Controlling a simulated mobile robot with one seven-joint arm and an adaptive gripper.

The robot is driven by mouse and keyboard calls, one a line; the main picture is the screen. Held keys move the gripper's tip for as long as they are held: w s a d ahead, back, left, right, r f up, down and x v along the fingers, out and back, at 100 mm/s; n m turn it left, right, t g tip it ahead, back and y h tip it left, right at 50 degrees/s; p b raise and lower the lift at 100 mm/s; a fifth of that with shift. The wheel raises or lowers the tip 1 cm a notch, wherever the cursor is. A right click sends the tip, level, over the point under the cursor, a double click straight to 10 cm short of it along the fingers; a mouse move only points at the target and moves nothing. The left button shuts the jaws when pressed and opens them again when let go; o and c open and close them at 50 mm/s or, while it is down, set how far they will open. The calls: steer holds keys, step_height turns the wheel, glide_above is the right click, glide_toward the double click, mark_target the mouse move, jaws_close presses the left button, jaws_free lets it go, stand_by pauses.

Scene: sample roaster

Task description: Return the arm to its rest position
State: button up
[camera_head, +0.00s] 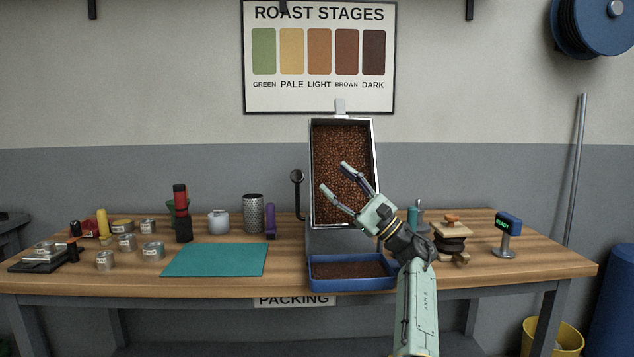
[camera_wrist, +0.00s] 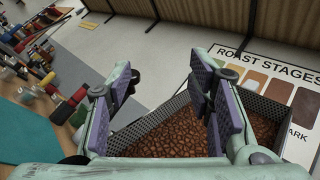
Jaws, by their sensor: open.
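My gripper (camera_head: 333,180) is open, its two fingers spread and pointing up and left in the head view. It is in front of a tall tilted tray (camera_head: 345,150) filled with brown beans. In the wrist view the open fingers (camera_wrist: 165,100) show with nothing between them, and the bean tray (camera_wrist: 180,135) is behind them. I cannot tell from the head view how far the fingertips are from the beans. My arm rises from the lower right of the head view, over the right side of the bench.
The wooden bench (camera_head: 130,285) carries a blue bin of beans (camera_head: 350,284), a teal mat (camera_head: 215,260) and several tins on the left. A stack with a wooden top (camera_head: 451,240) and a small display reading READY (camera_head: 508,224) stand right of my arm. The bench front right is clear.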

steer(key=shift+s+d, duration=0.25)
steer(key=shift+d, duration=0.25)
steer(key=shift+s+d, duration=0.2)
steer(key=shift+d, duration=0.25)
steer(key=shift+a, duration=0.1)
